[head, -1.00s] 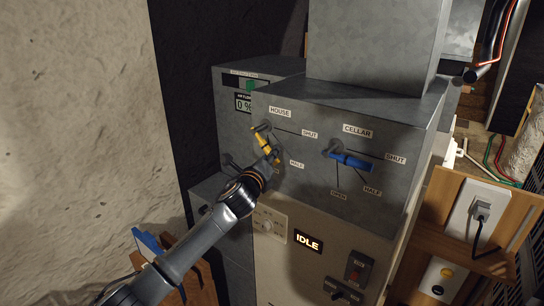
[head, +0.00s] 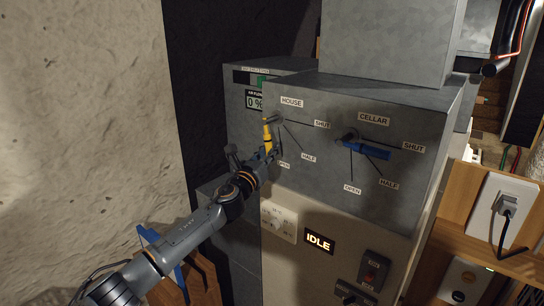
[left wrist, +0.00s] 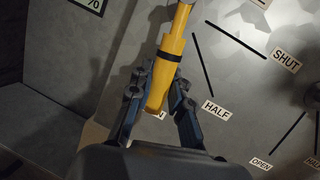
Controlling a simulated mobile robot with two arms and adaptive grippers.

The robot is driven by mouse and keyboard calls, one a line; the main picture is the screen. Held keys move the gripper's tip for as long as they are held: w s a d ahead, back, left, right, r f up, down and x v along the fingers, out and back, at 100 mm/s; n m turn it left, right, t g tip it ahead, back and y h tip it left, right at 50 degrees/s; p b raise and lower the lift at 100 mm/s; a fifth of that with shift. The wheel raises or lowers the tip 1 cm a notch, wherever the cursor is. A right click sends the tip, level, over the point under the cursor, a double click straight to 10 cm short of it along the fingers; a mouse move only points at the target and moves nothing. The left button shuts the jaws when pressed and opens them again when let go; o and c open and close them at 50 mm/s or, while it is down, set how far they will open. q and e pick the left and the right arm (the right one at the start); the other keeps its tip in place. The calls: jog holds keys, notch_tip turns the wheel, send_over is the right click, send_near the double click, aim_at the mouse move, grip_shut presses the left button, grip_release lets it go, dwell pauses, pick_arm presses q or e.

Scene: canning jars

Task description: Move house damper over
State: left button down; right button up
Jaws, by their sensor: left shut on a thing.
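The house damper is a yellow lever (head: 267,136) under the HOUSE label on the grey cabinet front. It points down, close to the OPEN mark and away from the HALF and SHUT lines. My left gripper (head: 266,157) is shut on its lower end. In the left wrist view the yellow lever (left wrist: 171,62) runs down between the two fingers (left wrist: 158,98), and its tip partly covers the OPEN label. My right gripper is not in view.
The cabinet has a display reading 0 % (head: 255,102) and a lit IDLE sign (head: 318,242). A rough pale wall (head: 80,120) stands close on the left. A wooden board with a plugged-in socket (head: 505,207) is at the right.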

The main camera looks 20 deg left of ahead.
pick_arm(q)
jog(key=shift+a+f, duration=0.1)
dwell(0.4)
jog(key=c, duration=1.2)
grip_release()
jog(key=v, duration=1.2)
